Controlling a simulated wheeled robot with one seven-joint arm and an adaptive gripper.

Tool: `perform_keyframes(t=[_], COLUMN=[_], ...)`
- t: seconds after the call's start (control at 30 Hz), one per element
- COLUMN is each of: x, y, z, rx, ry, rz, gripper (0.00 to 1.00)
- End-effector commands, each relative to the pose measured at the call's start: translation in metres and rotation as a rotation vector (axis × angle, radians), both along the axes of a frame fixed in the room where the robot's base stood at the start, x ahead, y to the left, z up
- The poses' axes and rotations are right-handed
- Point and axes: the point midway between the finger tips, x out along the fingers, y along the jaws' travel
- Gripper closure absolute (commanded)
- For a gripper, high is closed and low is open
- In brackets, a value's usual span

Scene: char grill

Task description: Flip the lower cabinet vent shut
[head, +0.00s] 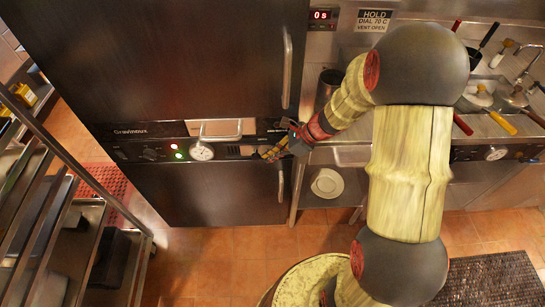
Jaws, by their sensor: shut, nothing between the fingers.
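The dark cabinet has an upper door (190,60) and a lower door (225,195), with a control panel (150,153) between them. The panel carries a round white dial (202,151), lit red and green lamps and a knob. A dark slotted piece (231,151), possibly the vent, sits right of the dial; I cannot tell whether it is open or shut. My gripper (268,154) is shut and empty at the panel's right end, pointing left. It hides part of the panel there, and I cannot tell whether it touches it.
A sign (375,20) reads "HOLD DIAL 70 C VENT OPEN", beside a red display (320,15) showing 0 s. Door handles (287,67) stick out on the cabinet's right side. A metal rack (60,235) stands left. A counter with utensils lies right.

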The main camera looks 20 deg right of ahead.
Motion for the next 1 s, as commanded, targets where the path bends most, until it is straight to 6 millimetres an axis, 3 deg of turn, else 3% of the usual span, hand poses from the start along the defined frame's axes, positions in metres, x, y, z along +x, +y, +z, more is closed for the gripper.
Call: perform_keyframes(t=[0.13,0.4,0.5,1.0], x=[0.002,0.015,0.017,0.016], y=[0.007,0.047,0.053,0.048], z=[0.001,0.001,0.0,0.006], rx=[0.0,0.001,0.002,0.001], ry=[0.0,0.001,0.001,-0.002], rz=[0.003,0.005,0.001,0.0], gripper=[1.0,1.0,1.0,1.0])
